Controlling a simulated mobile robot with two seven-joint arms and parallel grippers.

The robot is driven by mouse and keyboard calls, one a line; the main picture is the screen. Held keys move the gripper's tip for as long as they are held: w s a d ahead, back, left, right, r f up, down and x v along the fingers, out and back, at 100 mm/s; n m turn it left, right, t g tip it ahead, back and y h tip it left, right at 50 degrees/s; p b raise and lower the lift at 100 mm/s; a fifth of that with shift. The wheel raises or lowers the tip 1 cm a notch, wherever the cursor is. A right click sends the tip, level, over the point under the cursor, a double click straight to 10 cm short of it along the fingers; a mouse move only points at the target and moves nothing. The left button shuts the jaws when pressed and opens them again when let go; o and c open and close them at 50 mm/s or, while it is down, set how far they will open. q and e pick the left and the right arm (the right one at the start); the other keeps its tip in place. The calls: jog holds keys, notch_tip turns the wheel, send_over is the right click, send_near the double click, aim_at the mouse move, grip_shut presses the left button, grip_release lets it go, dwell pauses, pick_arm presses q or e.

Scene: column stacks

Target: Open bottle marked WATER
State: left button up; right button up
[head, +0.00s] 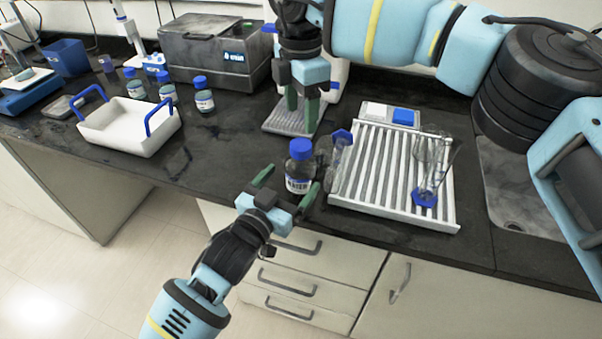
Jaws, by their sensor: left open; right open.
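A bottle (299,167) with a blue cap and a white label stands upright near the counter's front edge; its label print is too small to read for certain. My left gripper (287,188) is open, with its green fingers on either side of the bottle's lower body. I cannot tell whether they touch it. My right gripper (303,108) is open, pointing down behind and above the bottle, over a grey ribbed plate. It is empty and apart from the bottle's cap.
A ribbed white rack (385,175) with glassware lies right of the bottle. A white tray (128,128) with blue handles and several blue-capped bottles (204,95) stand at left. A grey machine (214,52) is behind. The counter (215,150) left of the bottle is clear.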

aim_at(293, 178)
pick_arm(q)
jog(key=shift+x, duration=2.4)
jog(key=c, duration=1.5)
grip_shut()
pick_arm(e)
jog(key=m, duration=0.4)
jog(key=shift+m, duration=0.3)
jog(key=shift+f, duration=0.15)
jog(key=shift+f, duration=3.9)
